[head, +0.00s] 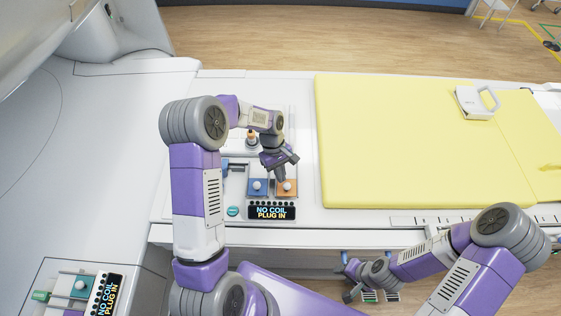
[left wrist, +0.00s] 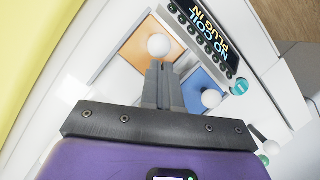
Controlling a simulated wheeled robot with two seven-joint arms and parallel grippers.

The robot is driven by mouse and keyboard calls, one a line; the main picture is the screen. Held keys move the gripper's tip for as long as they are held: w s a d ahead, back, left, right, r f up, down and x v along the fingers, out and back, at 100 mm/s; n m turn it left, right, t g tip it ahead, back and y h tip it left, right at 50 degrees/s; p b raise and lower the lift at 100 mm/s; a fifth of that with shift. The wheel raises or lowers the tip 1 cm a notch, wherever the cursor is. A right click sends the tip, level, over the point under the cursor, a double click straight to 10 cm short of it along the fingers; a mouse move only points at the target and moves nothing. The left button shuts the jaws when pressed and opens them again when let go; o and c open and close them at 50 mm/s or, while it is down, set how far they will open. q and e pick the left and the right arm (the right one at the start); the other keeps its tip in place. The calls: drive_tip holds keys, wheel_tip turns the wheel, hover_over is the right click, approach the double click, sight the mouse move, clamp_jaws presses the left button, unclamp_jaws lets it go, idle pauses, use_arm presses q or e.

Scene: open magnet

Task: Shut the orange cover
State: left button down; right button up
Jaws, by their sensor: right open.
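The orange cover (head: 288,188) is a small square panel with a white ball knob, on the console to the right of a blue cover (head: 257,187). In the left wrist view the orange cover (left wrist: 138,48) looks flat or nearly flat; I cannot tell whether it is fully down. My left gripper (head: 281,175) is over the orange cover, and its fingers are together with nothing seen between them. In the left wrist view the fingertips (left wrist: 163,68) are right by the white knob (left wrist: 159,46); contact is unclear. My right gripper (head: 349,288) is open, low in front of the bed's edge.
A display reading "NO COIL PLUG IN" (head: 271,212) is in front of the covers. A yellow mattress (head: 400,140) lies to the right, with a white handled object (head: 476,102) on it. The white magnet housing (head: 85,130) stands at the left. A second console (head: 80,287) is at lower left.

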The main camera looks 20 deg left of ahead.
use_arm(q)
drive_tip(key=w+a+r, duration=0.2)
drive_tip(key=a, duration=0.1)
drive_tip(key=shift+w+a+r, duration=0.15)
drive_tip(key=shift+w+a, duration=0.1)
drive_tip(key=shift+w, duration=0.1)
drive_tip(key=v, duration=0.8)
drive_tip(key=shift+r, duration=0.2)
drive_tip(key=shift+s, duration=0.2)
